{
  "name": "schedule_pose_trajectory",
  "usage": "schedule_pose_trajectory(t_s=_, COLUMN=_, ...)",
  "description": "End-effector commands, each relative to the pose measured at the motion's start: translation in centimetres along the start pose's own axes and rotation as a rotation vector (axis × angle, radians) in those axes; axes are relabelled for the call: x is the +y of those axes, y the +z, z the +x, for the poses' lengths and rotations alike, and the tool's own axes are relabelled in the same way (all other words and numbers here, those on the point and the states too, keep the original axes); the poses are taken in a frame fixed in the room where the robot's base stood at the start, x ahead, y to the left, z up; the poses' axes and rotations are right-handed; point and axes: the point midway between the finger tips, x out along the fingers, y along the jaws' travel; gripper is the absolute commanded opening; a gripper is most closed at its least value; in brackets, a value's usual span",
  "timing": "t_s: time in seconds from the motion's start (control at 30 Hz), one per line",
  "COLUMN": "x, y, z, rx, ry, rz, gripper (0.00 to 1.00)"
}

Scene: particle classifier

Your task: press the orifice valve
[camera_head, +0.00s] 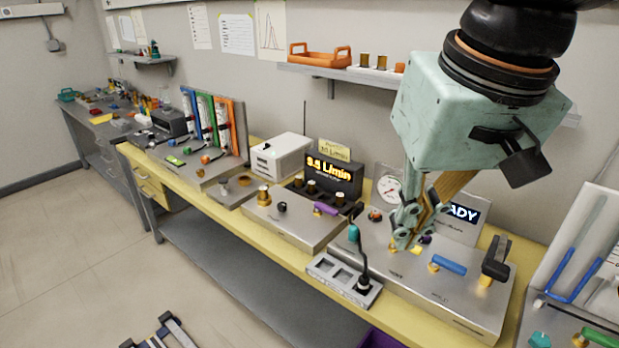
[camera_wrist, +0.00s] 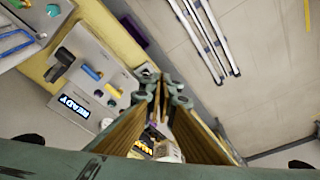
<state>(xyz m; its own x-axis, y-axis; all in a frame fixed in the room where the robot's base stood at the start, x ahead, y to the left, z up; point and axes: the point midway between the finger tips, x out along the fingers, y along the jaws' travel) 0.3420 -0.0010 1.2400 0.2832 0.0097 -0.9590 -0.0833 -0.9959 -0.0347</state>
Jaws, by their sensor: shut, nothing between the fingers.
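My gripper (camera_head: 402,240) is shut and empty, pointing down over the steel panel (camera_head: 450,300) on the yellow bench. Its fingertips also show in the wrist view (camera_wrist: 163,84). Around it on the panel are a blue handle on a brass stem (camera_head: 448,265), a black lever (camera_head: 495,258) and a small yellow piece (camera_head: 416,250). No readable label tells which fitting is the orifice valve. In the wrist view the blue handle (camera_wrist: 92,72) and black lever (camera_wrist: 60,66) lie left of the fingertips. Whether the fingertips touch the panel cannot be told.
A READY display (camera_head: 462,215) and a round gauge (camera_head: 388,188) stand behind the panel. A grey socket block with a black plug (camera_head: 345,278) stands at its front left. A box with a purple handle (camera_head: 326,208) is further left. The floor in front is mostly open.

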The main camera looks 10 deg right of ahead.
Motion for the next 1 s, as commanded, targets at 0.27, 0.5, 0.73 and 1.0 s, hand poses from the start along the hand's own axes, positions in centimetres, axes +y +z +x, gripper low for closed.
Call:
schedule_pose_trajectory(t_s=0.27, x=-0.2, y=-3.8, z=-0.5, rx=-0.029, ry=-0.002, rz=0.042, gripper=0.00)
schedule_pose_trajectory(t_s=0.5, x=-0.3, y=-7.0, z=-0.6, rx=-0.051, ry=-0.004, rz=0.080, gripper=0.00)
schedule_pose_trajectory(t_s=0.73, x=-0.4, y=-9.9, z=-0.5, rx=-0.073, ry=-0.005, rz=0.116, gripper=0.00)
schedule_pose_trajectory(t_s=1.0, x=-0.4, y=-13.4, z=-0.1, rx=-0.098, ry=-0.006, rz=0.157, gripper=0.00)
